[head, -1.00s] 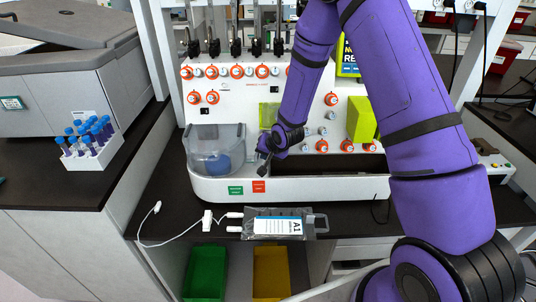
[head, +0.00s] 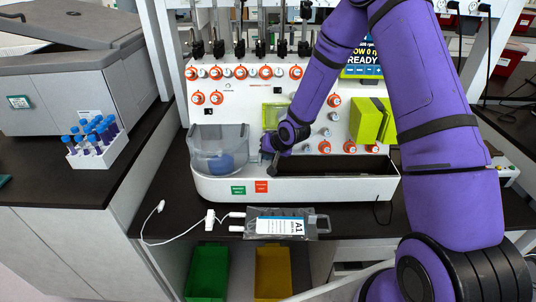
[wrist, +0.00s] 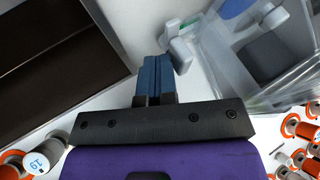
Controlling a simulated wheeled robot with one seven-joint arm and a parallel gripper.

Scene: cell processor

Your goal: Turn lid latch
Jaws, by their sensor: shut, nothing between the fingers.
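The cell processor is a white machine (head: 225,110) with a clear lidded container (head: 213,143) at its lower left front. In the wrist view the clear container (wrist: 290,75) is at the upper right. A small light grey latch-like piece (wrist: 180,52) sticks out beside it. My gripper (wrist: 152,66) is shut and empty, its blue fingertips just left of this piece. I cannot tell whether they touch it. In the head view my gripper (head: 267,148) is just right of the container, and the latch is too small or hidden to make out there.
A dark open trough (head: 345,166) lies right of my gripper. Orange-ringed knobs (head: 265,72) and a yellow-green block (head: 366,120) are on the machine's face. A labelled bag (head: 280,226) lies on the counter in front. A tube rack (head: 97,152) stands at left.

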